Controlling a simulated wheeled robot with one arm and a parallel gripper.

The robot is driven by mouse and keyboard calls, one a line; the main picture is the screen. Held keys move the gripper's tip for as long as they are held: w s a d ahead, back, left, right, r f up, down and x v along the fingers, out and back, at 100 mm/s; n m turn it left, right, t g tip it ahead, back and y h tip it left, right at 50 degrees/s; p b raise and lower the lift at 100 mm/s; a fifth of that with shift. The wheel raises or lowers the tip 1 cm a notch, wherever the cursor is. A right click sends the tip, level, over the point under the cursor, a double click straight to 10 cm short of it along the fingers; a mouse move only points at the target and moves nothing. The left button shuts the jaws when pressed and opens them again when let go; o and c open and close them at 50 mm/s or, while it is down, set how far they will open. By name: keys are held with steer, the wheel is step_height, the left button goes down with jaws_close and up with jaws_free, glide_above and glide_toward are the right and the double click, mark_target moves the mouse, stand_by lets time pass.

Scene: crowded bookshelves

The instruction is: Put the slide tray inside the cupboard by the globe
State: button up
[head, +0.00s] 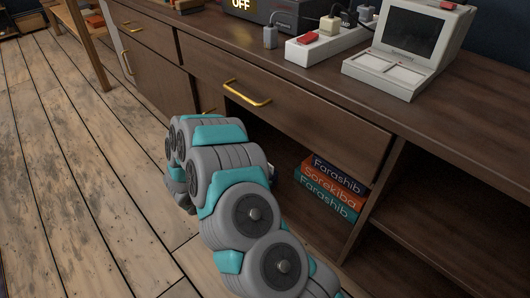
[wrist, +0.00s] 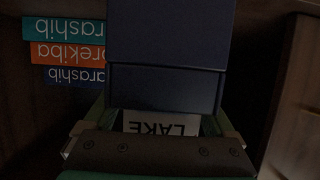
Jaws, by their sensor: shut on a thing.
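The slide tray appears to be the dark navy box (wrist: 165,88) with a white label reading "LAKE", large in the middle of the wrist view. My gripper (wrist: 158,122) is shut on it, with a finger at each side of the labelled end. The tray's far end runs out of the top of the wrist view. In the head view my arm hides the gripper and tray, low in front of the open compartment under a drawer. I see no globe in either view.
Several stacked books (head: 330,187) lie in the open compartment; they show upside down in the wrist view (wrist: 66,52), left of the tray. A drawer with a brass handle (head: 247,92) is above. A power strip (head: 325,42) and a beige device (head: 408,52) stand on top. The wooden floor (head: 70,150) is clear.

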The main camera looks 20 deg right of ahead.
steer(key=shift+w+d+f+b, duration=0.3)
steer(key=shift+w+d+f, duration=0.55)
steer(key=shift+w+d, duration=1.05)
steer(key=shift+w+d+f+b, duration=0.3)
steer(key=shift+w+d+f, duration=0.6)
steer(key=shift+w+d, duration=0.9)
steer(key=shift+w+d+f+b, duration=0.3)
steer(key=shift+w+d+f, duration=0.55)
steer(key=shift+w+d, duration=1.05)
steer(key=shift+w+a, duration=0.35)
steer(key=shift+a, duration=0.1)
steer(key=o, duration=1.4)
steer(key=shift+c, duration=0.2)
steer(key=p+v, duration=0.1)
steer(key=v, duration=1.1)
steer(key=shift+r, duration=0.15)
